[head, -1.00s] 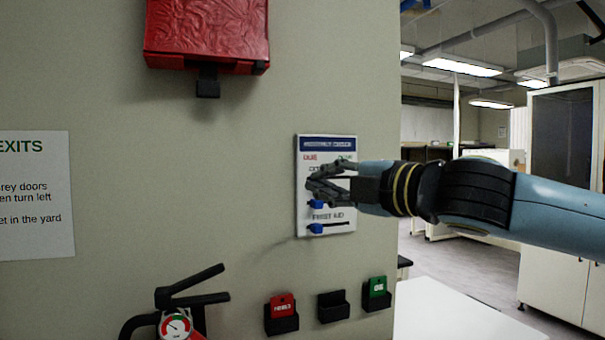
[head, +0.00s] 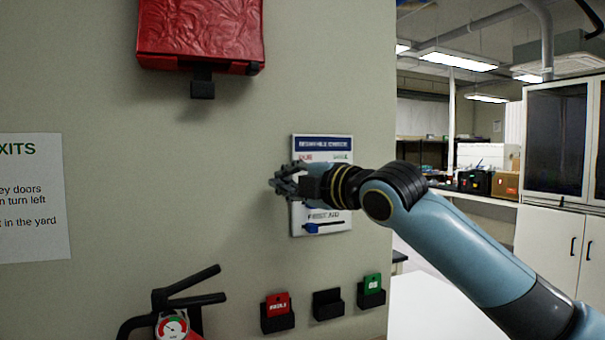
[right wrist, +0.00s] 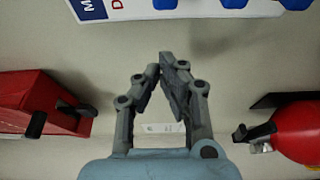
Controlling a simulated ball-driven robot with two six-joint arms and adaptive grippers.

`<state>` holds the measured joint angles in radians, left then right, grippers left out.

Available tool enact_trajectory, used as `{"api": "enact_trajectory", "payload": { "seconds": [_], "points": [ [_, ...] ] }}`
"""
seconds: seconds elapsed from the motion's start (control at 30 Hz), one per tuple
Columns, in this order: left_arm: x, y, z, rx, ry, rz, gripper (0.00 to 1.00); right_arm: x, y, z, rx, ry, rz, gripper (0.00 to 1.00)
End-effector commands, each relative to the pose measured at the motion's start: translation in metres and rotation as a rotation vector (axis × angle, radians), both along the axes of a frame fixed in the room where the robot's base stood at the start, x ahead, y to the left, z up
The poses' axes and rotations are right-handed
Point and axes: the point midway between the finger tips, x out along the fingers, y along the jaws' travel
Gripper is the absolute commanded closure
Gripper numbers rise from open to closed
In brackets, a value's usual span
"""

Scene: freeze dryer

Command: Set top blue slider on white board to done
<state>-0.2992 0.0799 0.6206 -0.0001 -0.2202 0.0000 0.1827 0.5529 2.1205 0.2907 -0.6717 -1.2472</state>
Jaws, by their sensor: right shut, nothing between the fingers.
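The white board (head: 341,222) hangs on the wall, with a blue header and red and green words under it. In the head view my right gripper (head: 274,186) covers its middle-left part, hiding the upper sliders, with fingertips beyond the left edge. The lowest blue slider (head: 310,228) shows at the left of its slot. In the right wrist view the board (right wrist: 203,14) is turned sideways at the top edge, with the top blue slider (right wrist: 165,4) partly cut off, near the DUE side. My right gripper (right wrist: 160,66) is shut and empty, apart from the sliders. My left gripper is not seen.
A red box (head: 200,35) hangs above left, and a fire extinguisher (head: 174,325) is below left. Small black holders with a red card (head: 278,304) and a green card (head: 373,283) are below the board.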

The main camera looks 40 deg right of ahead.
Motion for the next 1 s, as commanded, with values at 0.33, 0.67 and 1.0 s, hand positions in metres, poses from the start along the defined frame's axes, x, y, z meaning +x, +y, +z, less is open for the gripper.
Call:
{"api": "enact_trajectory", "payload": {
  "seconds": [0.33,0.67,1.0],
  "points": [
    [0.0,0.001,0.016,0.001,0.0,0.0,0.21,0.006,-0.026,0.001,-0.006,0.002,-0.001,1.0],
    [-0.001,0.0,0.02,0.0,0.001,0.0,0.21,0.002,-0.037,0.0,-0.001,0.0,0.001,1.0],
    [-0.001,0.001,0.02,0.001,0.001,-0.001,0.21,0.003,-0.037,0.0,-0.001,0.0,0.001,1.0]
  ]
}}
